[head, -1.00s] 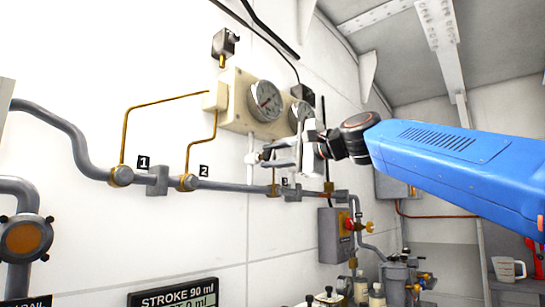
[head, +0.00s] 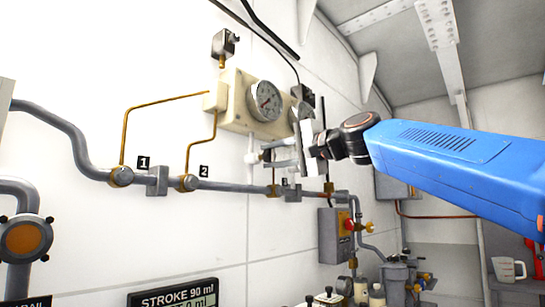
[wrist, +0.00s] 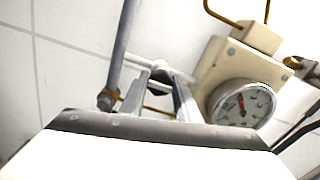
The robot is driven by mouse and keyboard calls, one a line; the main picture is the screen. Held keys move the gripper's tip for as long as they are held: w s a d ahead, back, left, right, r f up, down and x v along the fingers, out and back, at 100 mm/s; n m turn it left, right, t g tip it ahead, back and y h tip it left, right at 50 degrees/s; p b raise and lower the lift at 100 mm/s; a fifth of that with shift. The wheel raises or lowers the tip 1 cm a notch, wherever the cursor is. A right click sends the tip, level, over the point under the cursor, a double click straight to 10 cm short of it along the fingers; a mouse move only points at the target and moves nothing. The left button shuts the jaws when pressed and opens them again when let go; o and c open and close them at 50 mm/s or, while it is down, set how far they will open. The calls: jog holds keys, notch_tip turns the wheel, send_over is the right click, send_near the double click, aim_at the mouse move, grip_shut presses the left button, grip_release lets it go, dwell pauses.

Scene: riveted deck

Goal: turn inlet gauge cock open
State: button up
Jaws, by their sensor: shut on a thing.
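The gauge cock (head: 252,157) shows as a small white fitting on the wall below the cream gauge board. My gripper (head: 266,156) reaches it from the right and is shut on it. In the wrist view, my two grey fingers (wrist: 162,78) close in on the white cock piece (wrist: 158,65), whose middle they partly hide. The cock's exact handle angle cannot be told. A round inlet-side gauge (head: 264,101) with a white face sits just above; it also shows in the wrist view with a red needle (wrist: 241,106).
A grey pipe (head: 225,187) with fittings labelled 1 and 2 runs below. A grey box with a red knob (head: 348,225) is lower right.

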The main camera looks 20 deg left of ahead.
jog(key=shift+f, duration=0.1)
jog(key=o, duration=1)
jog(key=shift+o, duration=0.2)
jog(key=shift+d, duration=0.15)
jog(key=v, duration=1.7)
jog(key=shift+d, duration=0.1)
